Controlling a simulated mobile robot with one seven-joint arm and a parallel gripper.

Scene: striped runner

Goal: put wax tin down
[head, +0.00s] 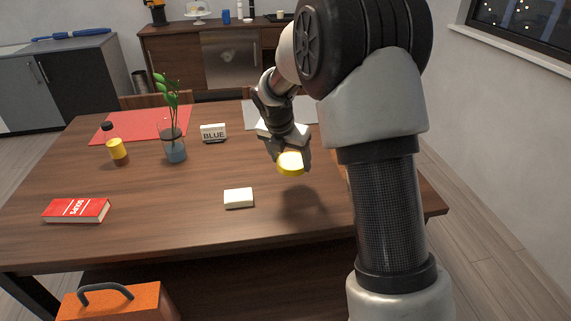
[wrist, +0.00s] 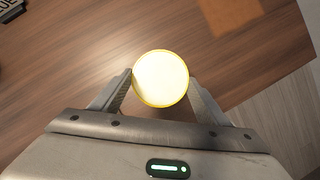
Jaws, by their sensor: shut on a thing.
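The wax tin (head: 291,163) is a small round tin with a yellow rim and a pale top. My gripper (head: 291,157) is shut on it and holds it above the wooden table (head: 160,215), with a shadow on the wood below. In the wrist view the tin (wrist: 160,78) sits between the two fingertips of my gripper (wrist: 160,85), one on each side. The table also fills much of the wrist view (wrist: 80,80).
A cream block (head: 238,198) lies left of the gripper, and a red book (head: 76,210) at the left. A bottle (head: 117,150), a plant glass (head: 174,150) and a BLUE sign (head: 213,133) stand farther back. The front middle is mostly clear.

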